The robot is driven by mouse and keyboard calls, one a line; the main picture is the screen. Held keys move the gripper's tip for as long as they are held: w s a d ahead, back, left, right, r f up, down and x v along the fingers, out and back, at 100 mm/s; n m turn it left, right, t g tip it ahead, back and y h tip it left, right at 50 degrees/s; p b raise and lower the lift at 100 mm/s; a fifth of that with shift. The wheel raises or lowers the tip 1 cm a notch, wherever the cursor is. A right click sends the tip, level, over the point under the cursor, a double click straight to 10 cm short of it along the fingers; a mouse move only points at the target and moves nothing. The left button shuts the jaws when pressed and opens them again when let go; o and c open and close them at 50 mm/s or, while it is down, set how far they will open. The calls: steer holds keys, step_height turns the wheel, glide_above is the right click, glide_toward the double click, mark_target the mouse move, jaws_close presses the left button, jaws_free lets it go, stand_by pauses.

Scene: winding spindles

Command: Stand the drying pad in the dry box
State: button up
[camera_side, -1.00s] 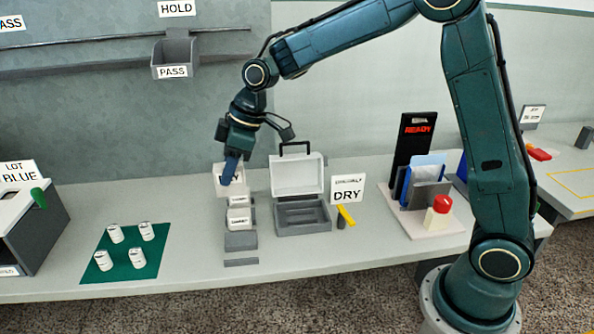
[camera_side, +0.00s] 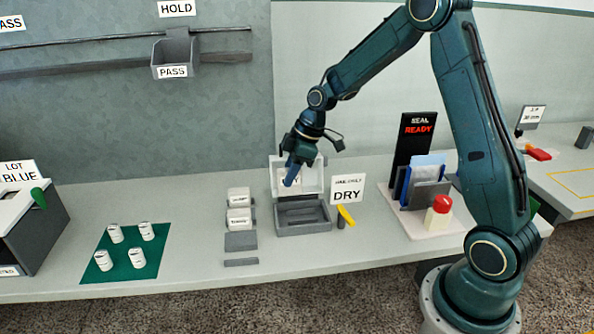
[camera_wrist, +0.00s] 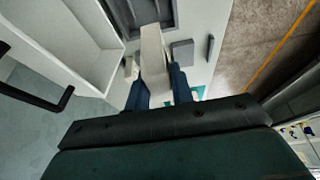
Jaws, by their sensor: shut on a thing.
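The drying pad (camera_wrist: 153,50) is a pale, thin-edged block. My gripper (camera_side: 290,181) is shut on it; in the wrist view the blue fingers clasp it on both sides. In the side view the pad is mostly lost against the white lid. The dry box (camera_side: 303,227) is a grey open tray with its white lid (camera_side: 283,172) raised behind. My gripper hangs in front of the lid and above the tray. In the wrist view the tray (camera_wrist: 126,8) lies just beyond the pad, with the lid at the upper left. Whether the pad touches the box cannot be told.
Two white labelled pads (camera_side: 239,219) stand left of the box, with grey holders (camera_side: 240,241) before them. A DRY sign (camera_side: 347,190) and a yellow-handled item (camera_side: 346,215) are close on the right. White spindles sit on a green mat (camera_side: 130,265).

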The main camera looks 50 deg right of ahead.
steer(key=d, duration=0.1)
steer(key=s+d+f, duration=0.1)
steer(key=d, duration=0.1)
steer(key=shift+s+d+f, duration=0.15)
steer(key=shift+s+f, duration=0.15)
steer(key=shift+f, duration=0.1)
steer(key=shift+f, duration=0.15)
steer(key=shift+f, duration=2.75)
steer(key=shift+f, duration=1.55)
steer(key=o, duration=1)
steer(key=shift+o, duration=0.2)
steer(key=shift+r, duration=0.15)
